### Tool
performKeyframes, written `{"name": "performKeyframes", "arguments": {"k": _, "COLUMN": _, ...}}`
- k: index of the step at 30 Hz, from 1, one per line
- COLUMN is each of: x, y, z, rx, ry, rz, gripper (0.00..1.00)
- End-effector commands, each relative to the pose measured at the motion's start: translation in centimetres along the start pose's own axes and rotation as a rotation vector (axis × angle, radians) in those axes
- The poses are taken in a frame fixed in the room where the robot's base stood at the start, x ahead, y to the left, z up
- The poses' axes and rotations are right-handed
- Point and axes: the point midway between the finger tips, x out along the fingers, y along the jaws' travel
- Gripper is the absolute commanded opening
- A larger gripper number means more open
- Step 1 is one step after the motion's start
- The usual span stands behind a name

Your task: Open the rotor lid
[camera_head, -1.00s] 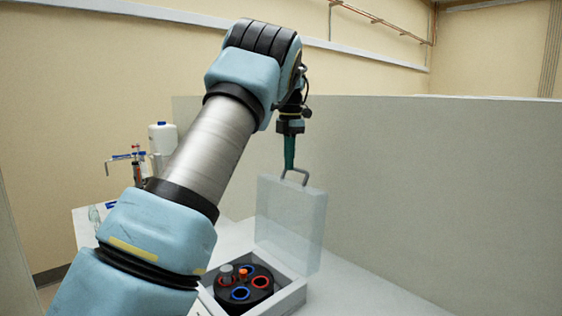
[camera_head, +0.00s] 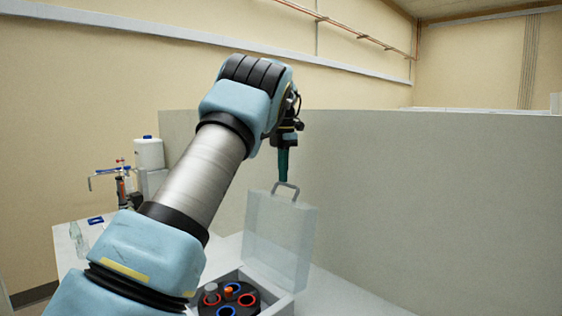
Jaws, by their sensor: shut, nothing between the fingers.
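The rotor lid (camera_head: 279,240) is a clear panel with a grey handle (camera_head: 287,190) on its top edge. It stands raised, near upright, at the back of a white box. Inside the box the dark rotor (camera_head: 240,290) shows, with red and blue rings and an orange knob (camera_head: 229,292). My gripper (camera_head: 283,178) points down just above the handle. Its fingers are shut with nothing seen between them. Whether the fingertips touch the handle I cannot tell.
A white bench (camera_head: 345,296) holds the box, with bare room to its right. A grey partition (camera_head: 420,200) stands behind. At the back left are a white bottle (camera_head: 149,153), a clamp stand (camera_head: 121,180) and clear glassware (camera_head: 78,238), partly behind my arm.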

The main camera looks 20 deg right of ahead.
Motion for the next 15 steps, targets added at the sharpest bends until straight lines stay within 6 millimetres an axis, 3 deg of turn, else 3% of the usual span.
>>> {"name": "performKeyframes", "arguments": {"k": 12, "x": -7.6, "y": 0.2, "z": -0.5, "rx": -0.004, "ry": 0.009, "rz": 0.000, "gripper": 0.00}}
{"name": "performKeyframes", "arguments": {"k": 15, "x": -8.4, "y": 0.2, "z": -0.4, "rx": -0.005, "ry": 0.010, "rz": -0.002, "gripper": 0.00}}
